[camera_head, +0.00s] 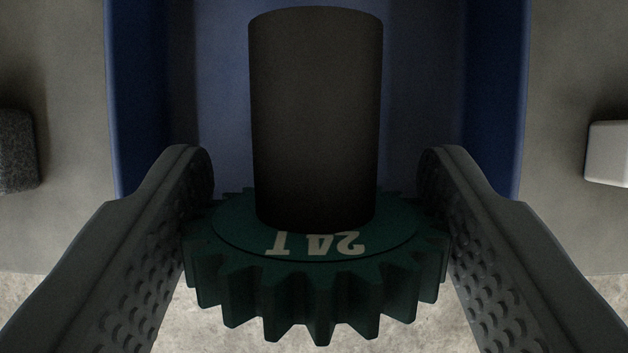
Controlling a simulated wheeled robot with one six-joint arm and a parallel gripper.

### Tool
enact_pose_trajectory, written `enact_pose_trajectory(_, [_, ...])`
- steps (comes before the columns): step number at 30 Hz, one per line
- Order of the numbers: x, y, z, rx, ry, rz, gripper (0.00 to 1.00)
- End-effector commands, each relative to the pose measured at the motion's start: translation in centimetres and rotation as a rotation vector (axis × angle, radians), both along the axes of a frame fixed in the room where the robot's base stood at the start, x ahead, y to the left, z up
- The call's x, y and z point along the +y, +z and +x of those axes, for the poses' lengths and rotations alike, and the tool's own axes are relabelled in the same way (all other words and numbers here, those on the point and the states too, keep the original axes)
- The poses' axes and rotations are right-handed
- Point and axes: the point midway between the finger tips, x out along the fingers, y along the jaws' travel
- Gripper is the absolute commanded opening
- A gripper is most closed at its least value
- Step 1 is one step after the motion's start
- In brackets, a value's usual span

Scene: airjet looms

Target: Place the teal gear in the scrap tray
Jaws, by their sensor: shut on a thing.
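The teal gear (320,275) is dark teal and toothed, with white "24T" lettering that appears upside down and a dark cylinder (315,120) standing up from its middle. My gripper (318,225) has its two perforated fingers against the left and right sides of the gear and is shut on it. A blue tray (117,95) with raised side walls lies behind and below the gear; I cannot tell from any label whether it is the scrap tray. The cylinder and gear hide part of the tray floor and its near edge.
A dark grey speckled block (16,150) sits left of the tray, cut by the frame edge. A white block (607,152) sits to the right. The grey surface (70,60) beside the tray is otherwise clear. A paler floor shows at the bottom.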

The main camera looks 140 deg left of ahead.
Motion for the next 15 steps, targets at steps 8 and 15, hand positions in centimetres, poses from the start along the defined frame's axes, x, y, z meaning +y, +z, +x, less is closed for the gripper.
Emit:
enact_pose_trajectory(8, [-0.2, -0.4, 0.1, 0.080, -0.001, 0.058, 0.29])
enact_pose_trajectory(15, [-0.2, -1.5, 0.1, 0.077, 0.000, 0.055, 0.29])
